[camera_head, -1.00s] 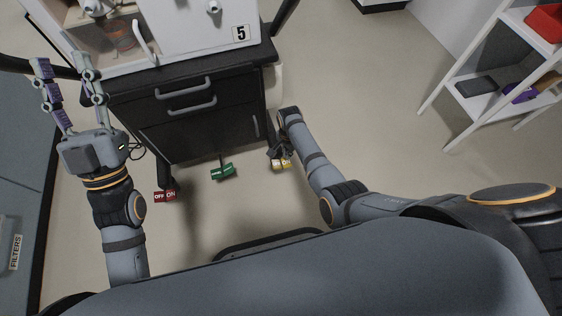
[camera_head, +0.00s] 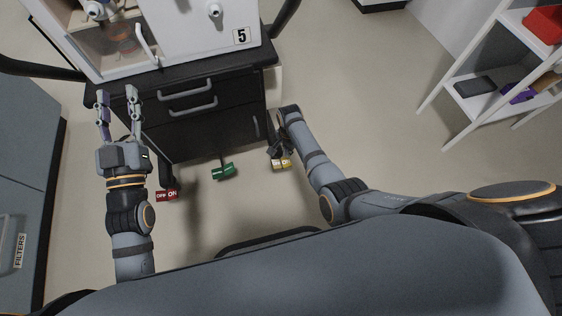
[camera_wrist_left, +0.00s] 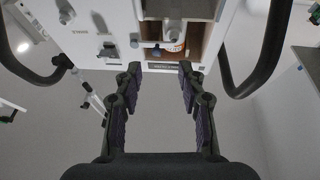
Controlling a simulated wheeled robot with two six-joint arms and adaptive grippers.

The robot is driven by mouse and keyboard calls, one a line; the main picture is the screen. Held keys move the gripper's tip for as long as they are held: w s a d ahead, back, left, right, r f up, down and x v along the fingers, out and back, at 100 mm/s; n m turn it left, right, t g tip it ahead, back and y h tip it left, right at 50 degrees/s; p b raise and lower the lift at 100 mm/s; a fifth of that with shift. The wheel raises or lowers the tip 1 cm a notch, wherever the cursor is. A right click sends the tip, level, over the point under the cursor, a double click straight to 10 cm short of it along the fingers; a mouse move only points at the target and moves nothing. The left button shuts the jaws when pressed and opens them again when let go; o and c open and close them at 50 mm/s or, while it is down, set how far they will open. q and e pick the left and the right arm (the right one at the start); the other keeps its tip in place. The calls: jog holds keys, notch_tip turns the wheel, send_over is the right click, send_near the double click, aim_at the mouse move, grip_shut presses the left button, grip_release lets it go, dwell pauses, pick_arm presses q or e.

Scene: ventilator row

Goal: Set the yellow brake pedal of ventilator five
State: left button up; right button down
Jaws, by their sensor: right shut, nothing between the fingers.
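Ventilator five (camera_head: 222,30), marked with a "5", stands on a black drawer cart. The yellow brake pedal (camera_head: 282,164) is low at the cart's right front corner. My left gripper (camera_head: 117,93) is open and empty by the cart's left front edge. In the left wrist view its spread fingers (camera_wrist_left: 160,68) point towards the ventilator, with nothing between them.
A green pedal (camera_head: 222,171) sits low at the cart's middle, and a red OFF/ON pedal (camera_head: 167,196) at its left. A white shelf unit (camera_head: 482,103) stands right, and a grey cabinet (camera_head: 25,150) left. Floor between cart and shelf is clear.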

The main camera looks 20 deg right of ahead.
pick_arm(q)
notch_tip(320, 180, down, 13)
jog(key=g+p, duration=0.1)
jog(key=g, duration=0.5)
jog(key=shift+s, duration=0.3)
